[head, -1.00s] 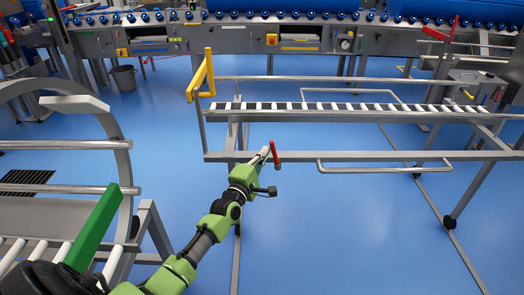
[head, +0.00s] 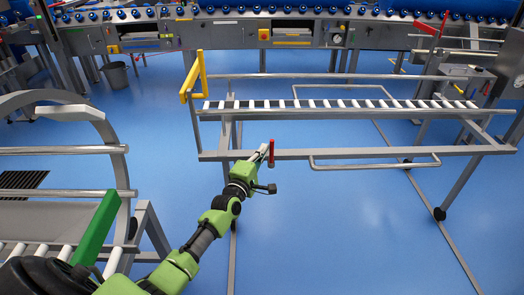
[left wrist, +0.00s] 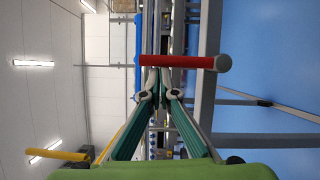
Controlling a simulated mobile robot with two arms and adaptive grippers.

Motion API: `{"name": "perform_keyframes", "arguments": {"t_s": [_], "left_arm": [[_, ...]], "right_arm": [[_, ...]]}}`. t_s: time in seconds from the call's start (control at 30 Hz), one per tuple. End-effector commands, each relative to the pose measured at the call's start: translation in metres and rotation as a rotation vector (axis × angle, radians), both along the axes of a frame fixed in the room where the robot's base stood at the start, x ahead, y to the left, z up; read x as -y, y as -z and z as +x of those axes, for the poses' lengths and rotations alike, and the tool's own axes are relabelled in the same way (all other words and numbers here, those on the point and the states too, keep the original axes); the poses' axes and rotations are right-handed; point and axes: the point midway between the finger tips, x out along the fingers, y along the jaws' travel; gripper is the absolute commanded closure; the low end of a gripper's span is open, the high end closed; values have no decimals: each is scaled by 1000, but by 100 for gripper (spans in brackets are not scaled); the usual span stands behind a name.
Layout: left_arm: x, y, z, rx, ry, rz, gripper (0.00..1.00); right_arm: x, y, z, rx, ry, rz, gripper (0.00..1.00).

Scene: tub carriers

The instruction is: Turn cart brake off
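The cart (head: 300,154) is a grey frame with a roller top and a yellow handle (head: 192,80) at its left end. Its red brake lever (head: 271,153) stands nearly upright at the front lower rail. In the left wrist view the red lever (left wrist: 185,62) lies across the picture just past the fingertips. My left gripper (head: 263,151) is at the lever's left side, with its fingers drawn together; they also show in the left wrist view (left wrist: 159,75). I cannot tell whether the tips touch the lever. My right gripper is not in view.
A curved metal frame with a green bar (head: 96,228) stands at the left, near my arm. A conveyor line (head: 290,33) runs along the back. A grey bin (head: 115,76) is at the back left. The blue floor in front of the cart is clear.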

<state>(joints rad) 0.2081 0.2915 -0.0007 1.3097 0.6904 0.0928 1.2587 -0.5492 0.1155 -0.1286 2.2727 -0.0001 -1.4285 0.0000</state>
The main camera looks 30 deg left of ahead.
Motion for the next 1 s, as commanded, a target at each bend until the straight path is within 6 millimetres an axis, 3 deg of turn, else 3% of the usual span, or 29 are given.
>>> {"name": "perform_keyframes", "arguments": {"t_s": [0.47,0.8,1.0], "left_arm": [[2,-1,-5,2,2,-2,100],[7,3,-55,0,1,-2,100],[8,3,-72,1,0,-2,100]], "right_arm": [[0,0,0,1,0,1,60],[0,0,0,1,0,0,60],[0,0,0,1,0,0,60]]}}
